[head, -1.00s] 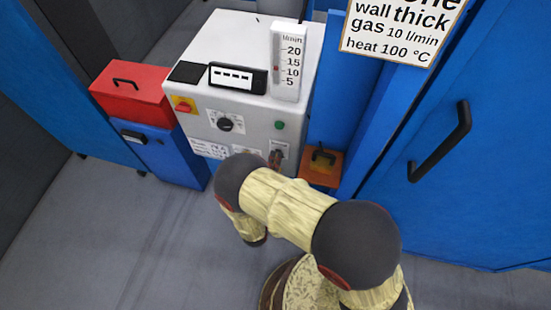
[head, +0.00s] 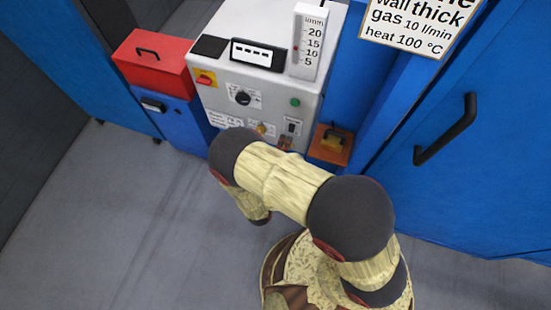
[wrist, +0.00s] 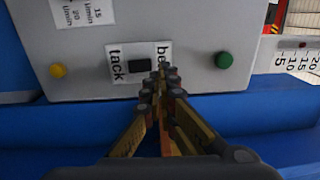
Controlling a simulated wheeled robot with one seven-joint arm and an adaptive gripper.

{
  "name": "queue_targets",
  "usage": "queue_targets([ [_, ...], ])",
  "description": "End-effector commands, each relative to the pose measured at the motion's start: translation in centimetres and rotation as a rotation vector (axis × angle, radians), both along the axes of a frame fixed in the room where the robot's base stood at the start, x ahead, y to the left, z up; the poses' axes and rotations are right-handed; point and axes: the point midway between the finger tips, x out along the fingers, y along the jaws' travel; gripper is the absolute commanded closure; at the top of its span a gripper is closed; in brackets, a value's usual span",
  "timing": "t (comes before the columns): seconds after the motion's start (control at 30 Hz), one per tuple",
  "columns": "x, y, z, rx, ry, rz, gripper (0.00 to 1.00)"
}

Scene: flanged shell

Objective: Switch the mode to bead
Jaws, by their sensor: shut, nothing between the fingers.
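The mode switch (wrist: 140,62) is a small black piece on a white plate, between the labels "tack" on the left and a partly hidden "be…" on the right in the wrist view. The piece appears near the middle between the labels; I cannot tell which way it is set. In the head view the switch (head: 291,128) sits low on the grey machine's front, below the green button. My gripper (wrist: 158,72) is shut and empty. Its tips are in front of the "be…" label, just right of the black piece; contact cannot be told. In the head view my gripper (head: 285,143) is just below the plate.
A green button (wrist: 224,60) and a yellow knob (wrist: 57,70) flank the switch. The grey machine (head: 227,118) also has a black dial (head: 243,97) and a flow meter (head: 308,45). An orange box (head: 330,148) stands right, a red toolbox (head: 153,65) left.

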Motion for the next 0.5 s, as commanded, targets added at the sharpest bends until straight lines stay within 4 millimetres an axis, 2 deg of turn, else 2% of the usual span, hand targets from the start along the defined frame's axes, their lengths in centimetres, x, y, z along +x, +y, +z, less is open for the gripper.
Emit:
queue_targets([
  [0.2,-3.4,1.5,0.7,0.0,0.0,0.006,1.0],
  [0.5,-6.9,2.7,1.3,0.0,0.0,0.003,1.0],
])
